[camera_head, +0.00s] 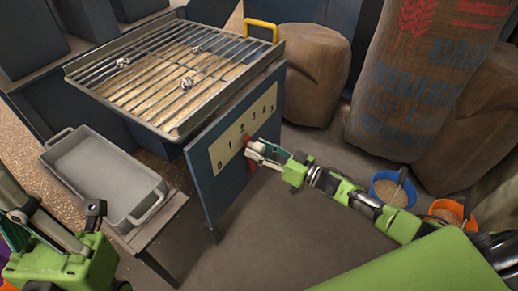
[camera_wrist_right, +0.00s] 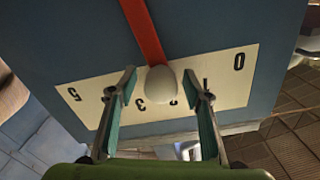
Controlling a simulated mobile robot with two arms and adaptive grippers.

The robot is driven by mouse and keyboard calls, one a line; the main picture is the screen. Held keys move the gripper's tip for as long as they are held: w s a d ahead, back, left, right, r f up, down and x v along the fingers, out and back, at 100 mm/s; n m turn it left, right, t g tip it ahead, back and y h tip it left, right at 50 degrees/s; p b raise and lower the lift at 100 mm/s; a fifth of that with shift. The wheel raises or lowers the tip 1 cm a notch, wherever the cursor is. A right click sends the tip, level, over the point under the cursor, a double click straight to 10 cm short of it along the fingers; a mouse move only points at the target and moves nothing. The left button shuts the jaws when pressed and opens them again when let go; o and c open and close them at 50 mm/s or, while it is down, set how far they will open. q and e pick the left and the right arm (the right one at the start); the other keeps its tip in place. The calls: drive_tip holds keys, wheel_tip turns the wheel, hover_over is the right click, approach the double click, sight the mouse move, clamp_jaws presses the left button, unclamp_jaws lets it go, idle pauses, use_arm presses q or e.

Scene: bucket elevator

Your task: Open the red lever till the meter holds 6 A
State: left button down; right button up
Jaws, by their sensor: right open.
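The red lever (camera_wrist_right: 143,28) lies against the blue side panel and ends in a pale round knob (camera_wrist_right: 161,85). The numbered scale plate (camera_head: 226,146) runs from 0 to 5; in the right wrist view the knob overlaps its middle, near 2 and 3. My right gripper (camera_head: 254,151) is open at the lever, with its two fingers on either side of the knob in the wrist view; I cannot tell whether they touch it. My left arm shows at the lower left of the head view, its gripper too unclear to read. No ampere meter is visible.
A grey tray (camera_head: 103,170) rests on a low stand at left. Sacks (camera_head: 318,70), a blue bucket (camera_head: 390,190) and an orange bucket (camera_head: 447,211) stand at right. The floor below the panel is clear.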

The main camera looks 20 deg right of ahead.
drive_tip(key=v, duration=1.1)
drive_tip(key=shift+s+d, duration=0.2)
drive_tip(key=shift+d, duration=0.05)
